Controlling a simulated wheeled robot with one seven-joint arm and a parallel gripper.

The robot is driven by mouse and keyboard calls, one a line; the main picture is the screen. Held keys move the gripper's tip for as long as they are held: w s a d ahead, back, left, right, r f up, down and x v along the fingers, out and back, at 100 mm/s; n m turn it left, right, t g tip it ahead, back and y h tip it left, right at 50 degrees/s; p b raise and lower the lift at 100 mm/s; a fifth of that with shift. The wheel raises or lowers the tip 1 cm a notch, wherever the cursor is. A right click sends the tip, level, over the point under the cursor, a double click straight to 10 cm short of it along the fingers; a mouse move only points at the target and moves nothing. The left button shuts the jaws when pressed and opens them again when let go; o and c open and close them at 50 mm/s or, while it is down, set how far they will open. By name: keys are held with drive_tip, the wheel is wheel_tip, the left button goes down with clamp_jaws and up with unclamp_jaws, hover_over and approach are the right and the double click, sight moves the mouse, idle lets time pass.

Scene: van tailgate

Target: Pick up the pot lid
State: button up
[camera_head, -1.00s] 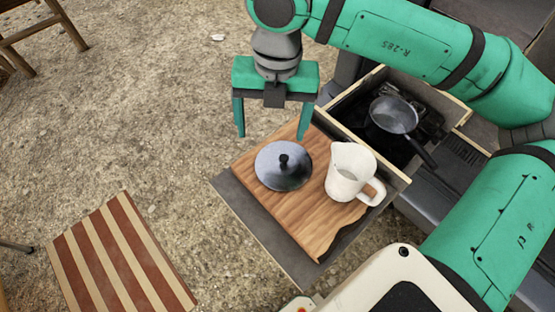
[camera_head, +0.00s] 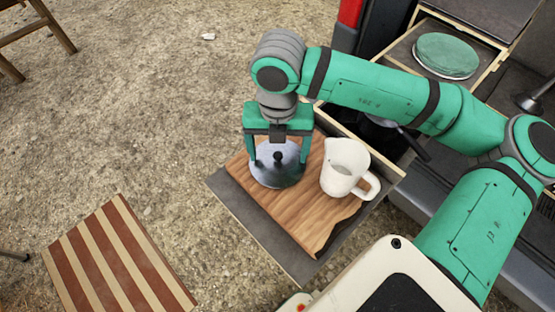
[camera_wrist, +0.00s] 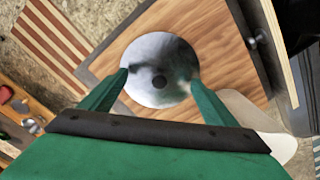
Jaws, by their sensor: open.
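The pot lid (camera_head: 272,174) is a round, shiny grey disc with a small dark knob (camera_head: 278,159) in its middle. It lies on the wooden board (camera_head: 296,215). My gripper (camera_head: 278,160) is open above the lid, pointing down, with its fingers on either side of the knob. In the wrist view the lid (camera_wrist: 160,55) shows beyond my fingertips, with its knob (camera_wrist: 159,82) between the fingers and not gripped. I cannot tell whether the fingertips touch the lid.
A white jug (camera_head: 342,167) stands on the board just right of the lid. A pan (camera_head: 385,122) sits partly hidden behind my arm. A green round item (camera_head: 447,54) lies in the van. A striped stool (camera_head: 118,258) stands on the ground at left.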

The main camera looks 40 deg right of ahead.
drive_tip(key=shift+f, duration=0.45)
drive_tip(key=shift+s+a, duration=0.1)
clamp_jaws()
